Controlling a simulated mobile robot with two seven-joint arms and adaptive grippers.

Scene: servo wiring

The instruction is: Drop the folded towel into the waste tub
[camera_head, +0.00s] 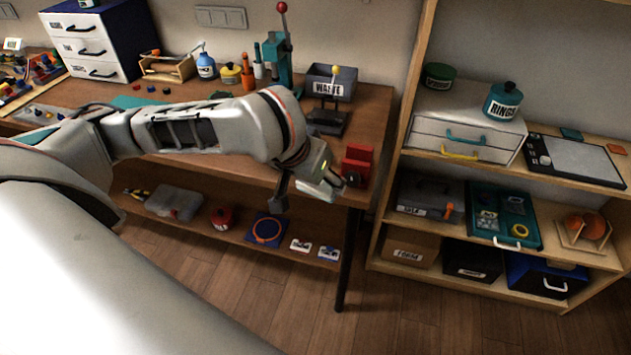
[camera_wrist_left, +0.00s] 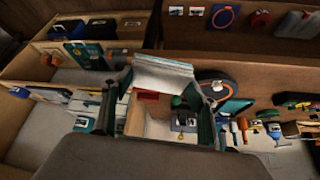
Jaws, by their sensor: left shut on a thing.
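The waste tub (camera_head: 345,88) is a grey open box with a "WASTE" label. It stands at the back right of the workbench in the head view. My left arm reaches across the bench from the left. My left gripper (camera_head: 325,182) appears near the bench's front right corner, in front of and apart from the tub. It is shut on the folded towel (camera_wrist_left: 163,75), a pale, layered piece seen between the fingers in the left wrist view. The gripper hides much of the towel in the head view. My right gripper is not in view.
A red holder (camera_head: 357,165) stands at the bench's right corner, close to my left gripper. A dark stand (camera_head: 327,118) is in front of the tub, and a teal press (camera_head: 277,62) is left of it. An open shelf (camera_head: 385,215) stands to the right.

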